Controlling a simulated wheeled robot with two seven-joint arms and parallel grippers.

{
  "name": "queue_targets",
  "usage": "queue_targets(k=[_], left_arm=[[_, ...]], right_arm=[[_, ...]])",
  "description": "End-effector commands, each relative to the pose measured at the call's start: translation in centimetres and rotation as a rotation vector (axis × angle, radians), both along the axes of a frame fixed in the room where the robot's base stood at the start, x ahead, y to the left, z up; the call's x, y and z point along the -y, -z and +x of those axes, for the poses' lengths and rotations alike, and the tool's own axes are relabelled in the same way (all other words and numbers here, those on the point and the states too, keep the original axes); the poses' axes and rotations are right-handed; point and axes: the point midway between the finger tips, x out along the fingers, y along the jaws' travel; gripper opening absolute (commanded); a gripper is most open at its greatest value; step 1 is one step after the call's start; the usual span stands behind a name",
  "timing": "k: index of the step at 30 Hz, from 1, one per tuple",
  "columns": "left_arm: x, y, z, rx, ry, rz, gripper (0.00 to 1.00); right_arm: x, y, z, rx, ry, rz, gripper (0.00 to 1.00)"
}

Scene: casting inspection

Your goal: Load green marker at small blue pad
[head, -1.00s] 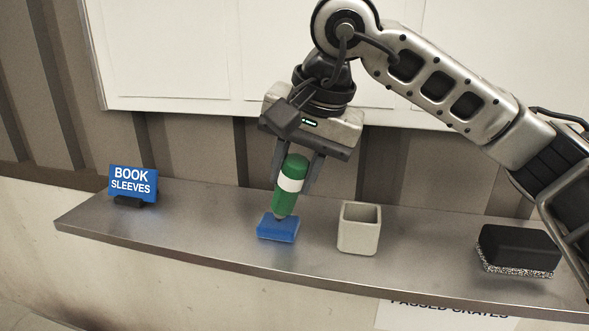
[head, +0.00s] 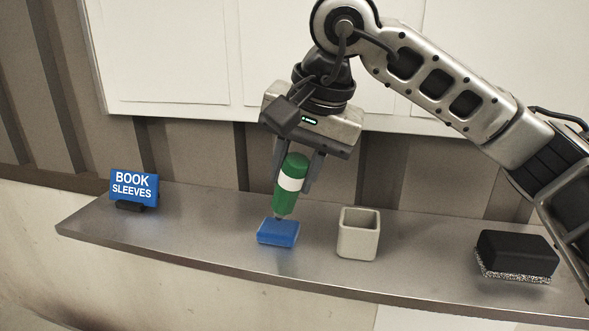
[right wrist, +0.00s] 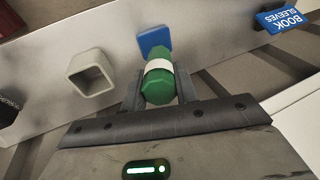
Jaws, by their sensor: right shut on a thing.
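The green marker (head: 288,202) has a white band and is held tip down, slightly tilted, between the fingers of my right gripper (head: 296,172). Its tip is at the small blue pad (head: 277,234) on the shelf; I cannot tell whether it touches. In the right wrist view the marker (right wrist: 158,88) sits between both fingers of the gripper (right wrist: 160,92), with the blue pad (right wrist: 153,38) just beyond its tip. My left gripper is not in view.
A beige open cup (head: 358,236) stands just right of the pad on the grey metal shelf (head: 200,225). A black eraser (head: 517,254) lies at the right end. A blue "BOOK SLEEVES" sign (head: 134,187) stands at the left. The shelf between sign and pad is clear.

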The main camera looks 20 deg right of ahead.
Motion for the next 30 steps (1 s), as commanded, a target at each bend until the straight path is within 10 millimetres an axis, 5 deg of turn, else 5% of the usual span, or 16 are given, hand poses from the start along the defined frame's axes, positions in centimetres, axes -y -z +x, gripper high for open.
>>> queue_targets(k=[18, 30], left_arm=[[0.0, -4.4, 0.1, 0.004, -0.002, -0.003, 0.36], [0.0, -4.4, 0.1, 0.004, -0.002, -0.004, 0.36]], right_arm=[[0.0, -5.5, 0.0, 0.005, 0.0, 0.002, 0.07], [0.0, -5.7, 0.0, 0.005, 0.0, 0.002, 0.07]])
